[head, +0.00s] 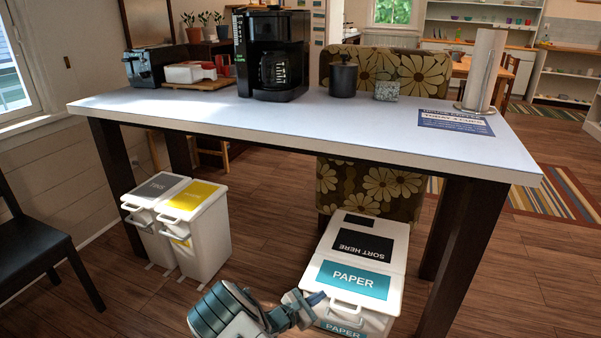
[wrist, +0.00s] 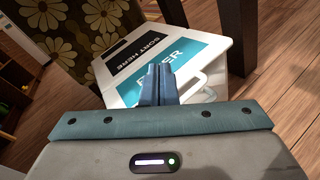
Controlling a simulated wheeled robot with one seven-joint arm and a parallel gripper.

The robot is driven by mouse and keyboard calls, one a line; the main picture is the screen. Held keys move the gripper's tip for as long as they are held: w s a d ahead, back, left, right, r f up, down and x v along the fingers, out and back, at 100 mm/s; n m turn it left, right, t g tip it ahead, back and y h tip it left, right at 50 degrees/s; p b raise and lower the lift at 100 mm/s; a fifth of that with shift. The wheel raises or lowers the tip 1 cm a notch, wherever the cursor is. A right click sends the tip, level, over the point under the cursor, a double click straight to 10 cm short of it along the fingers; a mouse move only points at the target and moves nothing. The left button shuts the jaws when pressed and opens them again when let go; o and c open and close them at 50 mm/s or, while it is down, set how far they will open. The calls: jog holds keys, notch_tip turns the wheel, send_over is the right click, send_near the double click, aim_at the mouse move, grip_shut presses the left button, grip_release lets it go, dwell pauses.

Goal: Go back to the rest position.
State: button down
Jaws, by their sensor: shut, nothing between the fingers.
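My gripper (head: 316,299) is low in the head view, in front of the white paper bin (head: 393,285) under the table. Its blue fingers are together and hold nothing. In the wrist view the shut fingers (wrist: 157,83) stand in front of the same bin (wrist: 218,52), covering part of its blue "PAPER" label. I cannot tell whether the fingertips touch the bin.
The white-topped table (head: 330,125) spans above the bins, with a coffee maker (head: 272,55) and a paper towel roll (head: 481,70) on it. A yellow-labelled bin (head: 205,240) stands left. A dark chair (head: 35,240) is at far left. Open floor (head: 530,270) lies right.

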jog(key=s+d+r+m+g+y+p, duration=0.1)
jog(key=s+d+r+m+g+p, duration=0.3)
jog(key=r, duration=0.7)
jog(key=s+d+r+m+g+y+p, duration=0.25)
jog(key=s+r+m+p, duration=0.2)
jog(key=r, duration=0.65)
jog(key=s+d+r+m+g+y+p, duration=0.1)
jog(key=s+d+r+m+g+p, duration=0.3)
jog(key=r, duration=0.7)
jog(key=s+r+m+t+y+p, duration=0.1)
jog(key=s+r+m+y+p, duration=0.3)
jog(key=s+r, duration=0.6)
jog(key=s+a+r+m+t+y+p, duration=0.1)
jog(key=s+r+m+y+p, duration=0.3)
jog(key=r, duration=1.2)
jog(key=s+m+p, duration=0.2)
jog(key=s+p, duration=0.2)
jog(key=s, duration=0.2)
jog(key=shift+t, duration=0.35)
